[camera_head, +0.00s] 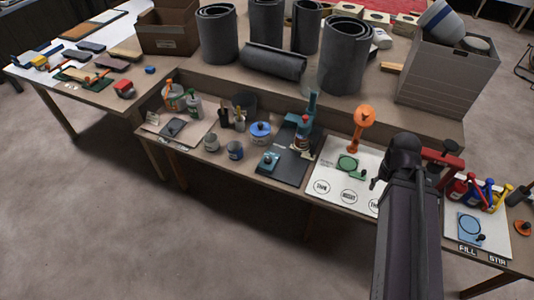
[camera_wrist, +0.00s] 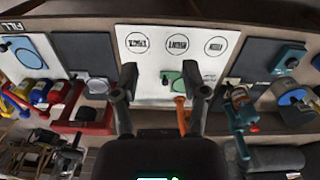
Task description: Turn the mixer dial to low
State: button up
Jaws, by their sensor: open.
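A teal mixer (camera_head: 311,108) with an upright column stands on a dark mat, a can under its head. A small teal box with a dark knob, which looks like the mixer dial (camera_head: 268,161), sits at the mat's front left. The box also shows at the right of the wrist view (camera_wrist: 289,57). Its setting and any low mark are too small to read. My gripper (camera_wrist: 160,78) is open and empty, its fingers apart over the white board, well to the side of the dial.
The white board (camera_head: 330,170) carries printed circles, a green piece (camera_head: 347,163) and an orange-headed tool (camera_head: 365,115). Colored bottles (camera_head: 473,189) stand at the right. Floor in front is clear.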

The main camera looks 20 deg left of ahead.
jog(key=shift+w+d, duration=0.3)
jog(key=shift+w, duration=0.05)
jog(key=o, duration=0.4)
jog(key=shift+w, duration=0.1)
jog(key=w+a+f+n+b, duration=0.35)
jog(key=w+a, duration=0.25)
jog(key=a, duration=0.2)
jog(key=w+a+f+n+b, duration=0.2)
jog(key=w+a+n, duration=0.3)
jog(key=w+a, duration=0.3)
jog(key=w+a+f+n+b, duration=0.2)
jog(key=a+n, duration=0.2)
jog(key=a, duration=0.9)
jog(key=w+a+f+n+b, duration=0.1)
jog(key=a+n, duration=0.4)
jog(key=a, duration=0.8)
jog(key=shift+w+a+f+b, duration=0.35)
jog(key=shift+w+f+b, duration=0.05)
jog(key=shift+f+b, duration=0.4)
